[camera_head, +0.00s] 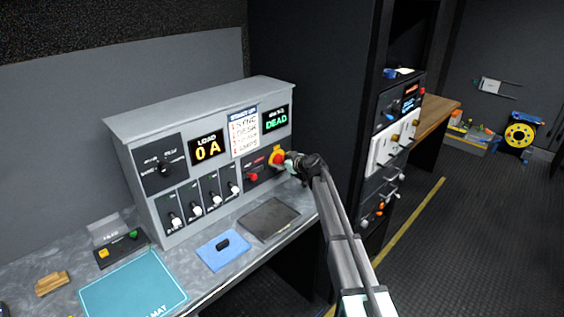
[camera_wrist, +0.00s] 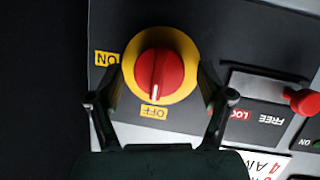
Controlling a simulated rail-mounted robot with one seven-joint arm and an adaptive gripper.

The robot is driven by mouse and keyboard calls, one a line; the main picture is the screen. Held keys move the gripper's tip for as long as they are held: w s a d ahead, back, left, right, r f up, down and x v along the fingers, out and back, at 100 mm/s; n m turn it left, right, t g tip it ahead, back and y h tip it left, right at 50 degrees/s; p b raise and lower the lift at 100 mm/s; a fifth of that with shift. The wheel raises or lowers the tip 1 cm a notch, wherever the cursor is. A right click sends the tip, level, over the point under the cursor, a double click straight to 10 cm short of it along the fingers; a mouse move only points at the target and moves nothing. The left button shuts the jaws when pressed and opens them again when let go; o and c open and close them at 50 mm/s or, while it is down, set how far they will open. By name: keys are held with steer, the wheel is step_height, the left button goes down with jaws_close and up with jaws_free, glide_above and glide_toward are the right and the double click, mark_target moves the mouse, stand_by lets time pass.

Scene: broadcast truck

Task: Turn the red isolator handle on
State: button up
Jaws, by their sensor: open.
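The red isolator handle (camera_head: 276,158) sits on a round yellow plate at the right end of the grey panel. In the wrist view the red handle (camera_wrist: 160,72) shows face-on, its white mark pointing down at the yellow OFF label (camera_wrist: 154,112). A yellow ON label (camera_wrist: 106,59) is left of the plate. My gripper (camera_wrist: 160,95) is open and empty, one finger on each side of the yellow plate's lower half. In the head view my gripper (camera_head: 291,160) is close in front of the handle; whether it touches cannot be told.
A red lever (camera_wrist: 303,101) by a LOCK/FREE label is right of the handle in the wrist view. The panel (camera_head: 200,110) shows a LOAD display (camera_head: 207,149) reading 0 A and a green DEAD display (camera_head: 277,120). A dark pad (camera_head: 268,219) and blue mat (camera_head: 223,250) lie on the bench.

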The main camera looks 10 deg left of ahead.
steer(key=c, duration=1.2)
steer(key=shift+o, duration=0.2)
steer(key=shift+f+b, duration=0.1)
steer(key=shift+b, duration=0.3)
steer(key=m+g+y+b, duration=0.1)
steer(key=b, duration=0.2)
steer(key=shift+w+f+m+b, duration=0.15)
steer(key=shift+m+b, duration=0.2)
steer(key=shift+m, duration=0.05)
steer(key=m+g+b, duration=0.1)
steer(key=b, duration=0.1)
steer(key=m+g+y+b, duration=0.1)
steer(key=m+b, duration=0.1)
steer(key=b, duration=0.1)
steer(key=shift+w+d+y+b, duration=0.1)
steer(key=shift+d+y+b, duration=0.05)
steer(key=shift+y+b, duration=0.2)
steer(key=shift+w+d+m+g+y+b, duration=0.1)
steer(key=shift+m+g+y+b, duration=0.3)
steer(key=shift+m+y+b, duration=0.6)
steer(key=shift+m+g+y+b, duration=0.35)
steer(key=shift+m+b, duration=0.3)
steer(key=shift+m, duration=0.9)
steer(key=shift+w+d+m+g+y+b, duration=0.1)
steer(key=shift+m+g+y+b, duration=0.6)
steer(key=shift+m, duration=0.55)
steer(key=shift+s+t, duration=0.1)
steer(key=shift+t, duration=0.15)
